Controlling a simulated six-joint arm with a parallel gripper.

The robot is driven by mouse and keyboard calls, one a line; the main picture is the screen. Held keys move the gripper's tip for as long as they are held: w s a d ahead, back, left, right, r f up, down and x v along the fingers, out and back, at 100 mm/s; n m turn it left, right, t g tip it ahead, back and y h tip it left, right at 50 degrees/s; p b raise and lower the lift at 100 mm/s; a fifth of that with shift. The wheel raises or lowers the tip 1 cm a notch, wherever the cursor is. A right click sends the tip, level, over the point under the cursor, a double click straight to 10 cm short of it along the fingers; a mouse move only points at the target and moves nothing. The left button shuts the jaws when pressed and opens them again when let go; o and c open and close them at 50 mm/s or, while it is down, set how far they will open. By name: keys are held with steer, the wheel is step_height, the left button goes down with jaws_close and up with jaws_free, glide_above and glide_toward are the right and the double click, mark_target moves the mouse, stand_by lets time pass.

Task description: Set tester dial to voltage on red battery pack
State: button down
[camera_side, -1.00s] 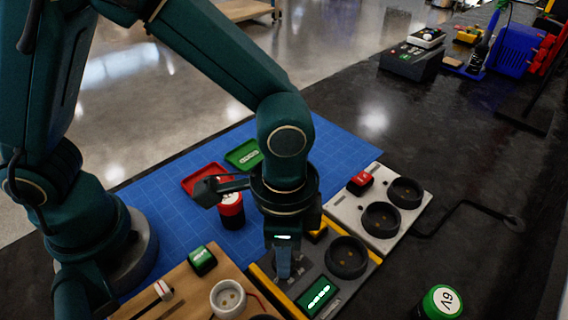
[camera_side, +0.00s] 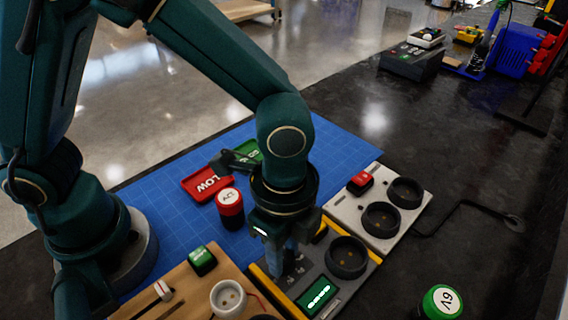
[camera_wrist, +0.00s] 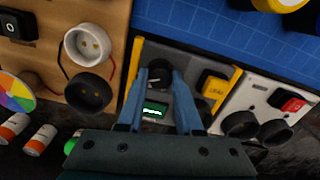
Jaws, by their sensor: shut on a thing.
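The tester (camera_side: 339,292) is a grey box with yellow edges, a lit green display (camera_side: 318,296) and a black round socket (camera_side: 346,257). Its black dial (camera_wrist: 160,72) shows in the wrist view between my blue fingertips. My gripper (camera_wrist: 159,78) is shut on the dial; in the side view my gripper (camera_side: 291,264) points down at the tester and hides the dial. The display digits are too small to read surely. The red battery pack (camera_side: 231,211) stands upright on the blue mat, left of my gripper, with a white labelled top. It is apart from the tester.
A red tray (camera_side: 203,186) marked LOW and a green tray (camera_side: 246,150) lie on the mat. A white panel (camera_side: 345,209) with two black sockets and a red switch adjoins the tester. A wooden board (camera_side: 180,284) is left. A green 6V pack (camera_side: 441,303) stands front right.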

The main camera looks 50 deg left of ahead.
stand_by(0.3)
steer(key=c, duration=0.6)
jaws_free()
steer(key=shift+r, duration=2.6)
